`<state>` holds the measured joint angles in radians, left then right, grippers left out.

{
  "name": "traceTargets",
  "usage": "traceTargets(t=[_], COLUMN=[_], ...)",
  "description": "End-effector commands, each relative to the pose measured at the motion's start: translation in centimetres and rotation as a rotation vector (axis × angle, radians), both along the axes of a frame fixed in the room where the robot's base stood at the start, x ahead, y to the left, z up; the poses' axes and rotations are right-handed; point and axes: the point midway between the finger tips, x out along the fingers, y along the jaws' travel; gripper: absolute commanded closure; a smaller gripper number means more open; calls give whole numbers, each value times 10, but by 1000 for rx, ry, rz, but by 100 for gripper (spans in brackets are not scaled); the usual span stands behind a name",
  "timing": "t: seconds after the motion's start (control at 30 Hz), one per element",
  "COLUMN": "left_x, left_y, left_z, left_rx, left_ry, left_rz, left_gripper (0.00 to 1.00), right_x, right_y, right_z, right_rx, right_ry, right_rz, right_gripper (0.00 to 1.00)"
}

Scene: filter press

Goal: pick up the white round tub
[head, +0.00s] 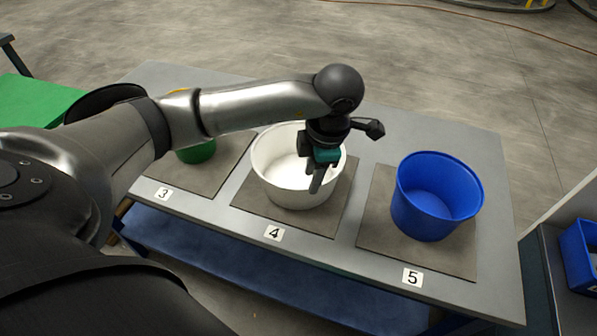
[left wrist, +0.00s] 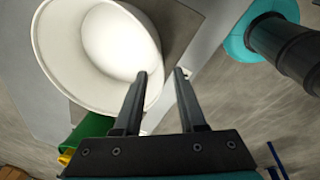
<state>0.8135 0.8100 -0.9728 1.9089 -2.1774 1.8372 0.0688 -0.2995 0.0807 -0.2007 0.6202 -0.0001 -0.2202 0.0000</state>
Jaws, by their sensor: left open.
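The white round tub (head: 278,168) stands upright on the mat labelled 4, in the middle of the grey table. It is open at the top and looks empty. It also shows in the left wrist view (left wrist: 95,45), at upper left. My left gripper (head: 316,186) is open and points down over the tub's right side. In the left wrist view its fingertips (left wrist: 161,73) are close to the tub's rim, with the left finger overlapping the rim. I cannot tell whether they touch it. The gripper hides part of the tub's right wall. My right gripper is not in view.
A blue tub (head: 436,200) stands on mat 5 to the right. A green tub (head: 198,152) on mat 3 is partly hidden behind my left arm. The grey table (head: 470,140) is clear at its back right. A blue bin (head: 580,258) is at far right.

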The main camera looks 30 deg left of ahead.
Motion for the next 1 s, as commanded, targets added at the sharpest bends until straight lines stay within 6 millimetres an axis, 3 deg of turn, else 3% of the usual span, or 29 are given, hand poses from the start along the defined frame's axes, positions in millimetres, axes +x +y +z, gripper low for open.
traceTargets(t=[0.6, 0.9, 1.0], left_x=[1, 2, 2], left_y=[14, 15, 15], left_z=[-69, -72, -72], left_rx=[-2, -2, -2], left_ry=[2, 0, 0], left_rz=[-1, -2, -2], left_gripper=[60, 60, 71], right_x=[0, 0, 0], right_y=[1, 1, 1], right_z=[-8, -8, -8], right_rx=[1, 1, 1], right_ry=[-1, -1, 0], right_rz=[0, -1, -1], right_gripper=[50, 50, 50])
